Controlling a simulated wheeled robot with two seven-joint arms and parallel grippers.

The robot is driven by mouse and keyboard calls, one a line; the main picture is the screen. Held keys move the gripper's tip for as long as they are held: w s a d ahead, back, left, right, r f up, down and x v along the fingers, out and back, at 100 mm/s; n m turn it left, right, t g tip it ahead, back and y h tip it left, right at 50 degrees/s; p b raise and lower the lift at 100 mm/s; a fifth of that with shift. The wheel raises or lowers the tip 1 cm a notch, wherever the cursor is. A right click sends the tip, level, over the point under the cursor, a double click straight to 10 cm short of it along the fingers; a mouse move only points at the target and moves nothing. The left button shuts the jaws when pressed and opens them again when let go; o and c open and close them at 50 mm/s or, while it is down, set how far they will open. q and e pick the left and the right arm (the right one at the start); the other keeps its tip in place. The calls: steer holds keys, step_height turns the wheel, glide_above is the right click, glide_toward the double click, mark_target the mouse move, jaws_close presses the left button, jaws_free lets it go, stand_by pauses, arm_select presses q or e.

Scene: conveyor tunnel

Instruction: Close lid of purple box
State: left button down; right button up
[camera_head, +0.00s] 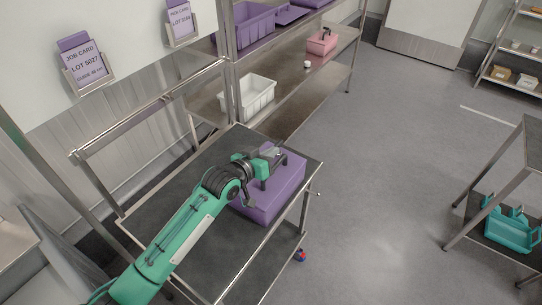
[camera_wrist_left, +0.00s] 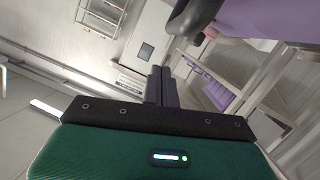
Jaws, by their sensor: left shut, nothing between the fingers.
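The purple box (camera_head: 266,199) stands on the dark top of a metal cart. Its top looks flat, as if the lid lies down over it, but my arm hides its far left part, so I cannot tell if the lid is fully seated. My left gripper (camera_head: 273,156) is shut and empty at the box's far end, just over or touching its top. In the left wrist view the closed fingers (camera_wrist_left: 162,87) point away from the box, and a purple surface (camera_wrist_left: 262,16) shows at the upper right. My right gripper is not in view.
The cart (camera_head: 190,180) has a raised metal rail at its left. Behind it a steel shelf holds a white bin (camera_head: 248,97), a pink box (camera_head: 322,43) and purple bins (camera_head: 240,28). The floor between is clear.

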arm_select(q)
steer(key=b+v, duration=0.4)
steer(key=v, duration=0.6)
steer(key=shift+r, duration=0.35)
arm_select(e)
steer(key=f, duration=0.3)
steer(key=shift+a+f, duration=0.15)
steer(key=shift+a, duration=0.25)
arm_select(q)
steer(key=shift+s, duration=0.1)
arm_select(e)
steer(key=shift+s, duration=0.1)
